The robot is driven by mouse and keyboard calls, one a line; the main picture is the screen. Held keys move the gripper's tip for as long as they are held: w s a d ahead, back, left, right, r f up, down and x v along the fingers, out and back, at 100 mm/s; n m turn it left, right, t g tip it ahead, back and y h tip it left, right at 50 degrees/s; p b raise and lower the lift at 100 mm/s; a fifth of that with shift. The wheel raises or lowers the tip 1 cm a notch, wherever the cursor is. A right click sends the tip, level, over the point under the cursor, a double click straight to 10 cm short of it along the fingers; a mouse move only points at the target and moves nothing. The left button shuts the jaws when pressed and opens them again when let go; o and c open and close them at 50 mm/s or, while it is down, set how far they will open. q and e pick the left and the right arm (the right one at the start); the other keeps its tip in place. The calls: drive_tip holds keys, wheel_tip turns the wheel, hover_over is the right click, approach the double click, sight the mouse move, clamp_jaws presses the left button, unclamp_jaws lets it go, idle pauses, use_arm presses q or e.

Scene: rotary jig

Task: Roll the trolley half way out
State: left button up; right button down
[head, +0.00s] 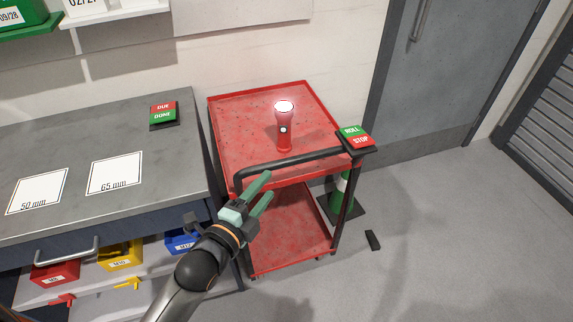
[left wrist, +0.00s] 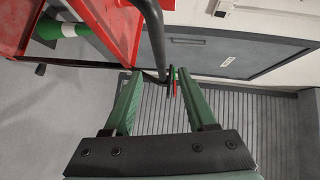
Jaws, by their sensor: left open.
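The red two-shelf trolley (head: 230,130) stands beside the workbench and also shows at the upper left of the left wrist view (left wrist: 90,20). Its black handle bar (head: 290,162) runs along the near edge of the top shelf. My left gripper (head: 269,184) is open and empty, close to the left part of the handle. In the left wrist view the handle (left wrist: 154,35) lies between the lines of my two green fingers (left wrist: 162,74); I cannot tell whether they touch it. A ROLL/STOP sign (head: 354,136) sits at the trolley's right corner. My right gripper is not in view.
A lit red torch (head: 284,130) stands upright on the trolley top. A green-and-white post (head: 339,186) on a dark base is behind the trolley's right side. A small black block (head: 373,240) lies on the floor. The workbench (head: 70,135) borders the left; floor at the right is open.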

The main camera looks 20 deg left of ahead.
sight(285, 166)
use_arm(q)
drive_tip(key=x, duration=1.1)
drive_tip(key=shift+c, duration=0.3)
clamp_jaws()
idle(0.9)
